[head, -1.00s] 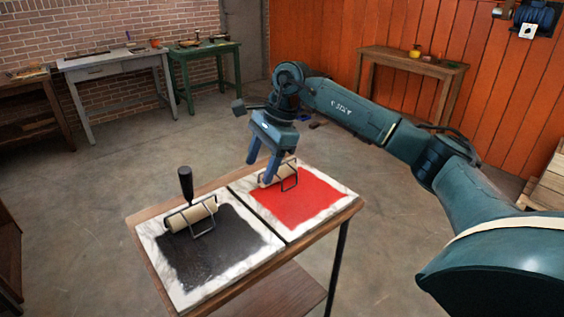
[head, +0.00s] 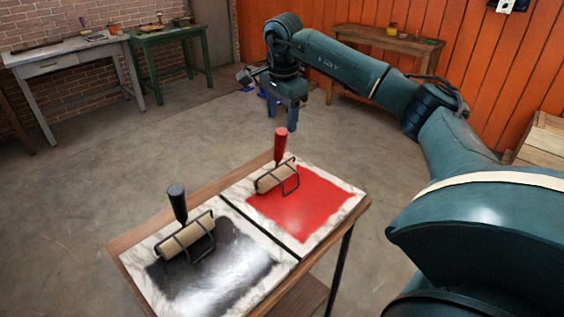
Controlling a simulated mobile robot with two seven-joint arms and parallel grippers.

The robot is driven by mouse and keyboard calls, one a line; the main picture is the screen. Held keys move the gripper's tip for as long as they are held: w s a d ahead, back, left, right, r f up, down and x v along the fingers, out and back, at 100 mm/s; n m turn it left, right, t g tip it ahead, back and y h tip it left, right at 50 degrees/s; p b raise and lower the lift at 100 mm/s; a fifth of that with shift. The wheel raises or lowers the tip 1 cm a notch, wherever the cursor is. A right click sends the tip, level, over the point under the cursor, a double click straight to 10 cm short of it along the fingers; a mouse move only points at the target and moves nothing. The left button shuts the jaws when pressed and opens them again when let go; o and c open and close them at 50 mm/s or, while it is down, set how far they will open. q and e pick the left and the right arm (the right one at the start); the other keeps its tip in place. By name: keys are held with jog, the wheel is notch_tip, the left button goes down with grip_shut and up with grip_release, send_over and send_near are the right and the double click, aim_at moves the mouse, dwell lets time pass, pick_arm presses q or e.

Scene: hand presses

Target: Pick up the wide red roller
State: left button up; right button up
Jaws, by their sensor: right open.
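The red-handled roller (head: 275,179), with a pale cylinder and a black wire frame, rests on the marble slab (head: 343,187) with red ink. Its red handle (head: 280,146) stands upright. My right gripper (head: 283,120) is open and empty, pointing down. In the picture its fingertips lie just above the handle's top, with no contact seen; how far apart they are in depth I cannot tell. My left gripper is not in view.
A black-handled roller (head: 187,238) stands on the left slab (head: 137,270) with black ink. Both slabs lie on a small wooden table (head: 215,186). A green bench (head: 168,33) and a grey bench (head: 62,52) stand at the back left, a brown table (head: 388,42) at the back. The floor between is clear.

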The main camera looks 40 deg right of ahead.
aim_at(281, 131)
jog(key=shift+w+d+f+p, duration=0.1)
jog(key=shift+w+f+p, duration=0.05)
jog(key=shift+f, duration=1.05)
jog(key=shift+w+d+f+p, duration=0.15)
jog(key=shift+f+p, duration=0.05)
jog(key=shift+f, duration=0.95)
jog(key=shift+w+d+f+p, duration=0.1)
jog(key=shift+w+f+p, duration=0.05)
jog(key=shift+f, duration=1.05)
jog(key=shift+c, duration=0.4)
jog(key=shift+r, duration=0.1)
jog(key=c, duration=0.9)
